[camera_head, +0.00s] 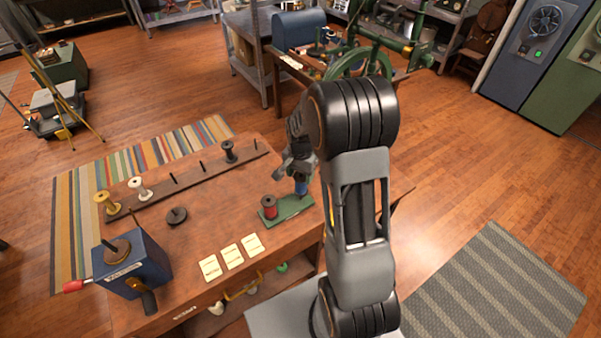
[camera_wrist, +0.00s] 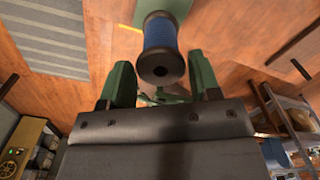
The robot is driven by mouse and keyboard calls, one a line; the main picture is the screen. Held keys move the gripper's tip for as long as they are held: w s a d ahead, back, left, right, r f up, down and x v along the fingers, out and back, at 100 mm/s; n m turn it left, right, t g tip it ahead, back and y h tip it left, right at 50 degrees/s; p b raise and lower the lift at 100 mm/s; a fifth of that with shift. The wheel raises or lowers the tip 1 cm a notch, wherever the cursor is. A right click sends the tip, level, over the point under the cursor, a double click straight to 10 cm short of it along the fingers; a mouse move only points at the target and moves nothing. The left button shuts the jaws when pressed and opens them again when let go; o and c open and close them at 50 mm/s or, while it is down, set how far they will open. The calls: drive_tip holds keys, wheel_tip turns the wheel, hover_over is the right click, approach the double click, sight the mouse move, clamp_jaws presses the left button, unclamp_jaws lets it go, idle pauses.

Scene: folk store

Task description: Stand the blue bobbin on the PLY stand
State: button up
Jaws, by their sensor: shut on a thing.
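My gripper (camera_head: 298,165) points down over the right end of the green stand (camera_head: 288,212) and is shut on the blue bobbin (camera_head: 301,188). In the wrist view the blue bobbin (camera_wrist: 160,36), with dark end and centre hole, shows between the two green fingers (camera_wrist: 161,82). In the head view it looks upright. I cannot tell whether its foot touches the stand or is just above it. A red bobbin (camera_head: 269,206) stands on the stand's left end. Any lettering on the stand is too small to read, and the peg under the blue bobbin is hidden.
A long dark peg rack (camera_head: 190,180) holds two yellowish-topped bobbins (camera_head: 139,189) and a dark bobbin (camera_head: 229,152), with bare pegs between. A blue box with a crank (camera_head: 133,265), a dark disc (camera_head: 177,215) and cream cards (camera_head: 232,256) are on the wooden table (camera_head: 215,215).

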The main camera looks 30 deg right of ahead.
drive_tip(key=shift+f+b, duration=1.35)
drive_tip(key=shift+f, duration=0.55)
drive_tip(key=o, duration=0.8)
drive_tip(key=shift+r, duration=0.15)
wheel_tip(320, 180, up, 14)
drive_tip(key=shift+f+b, duration=0.2)
drive_tip(key=shift+b, duration=0.15)
drive_tip(key=s+a+r+n+t, duration=0.1)
drive_tip(key=s+a+n, duration=0.3)
drive_tip(key=s, duration=0.4)
drive_tip(key=s+a+r+n+t, duration=0.1)
drive_tip(key=s+a+n+t, duration=0.2)
drive_tip(key=s+a+n, duration=0.2)
drive_tip(key=s+n, duration=0.1)
drive_tip(key=s, duration=0.2)
drive_tip(key=shift+r+n, duration=0.3)
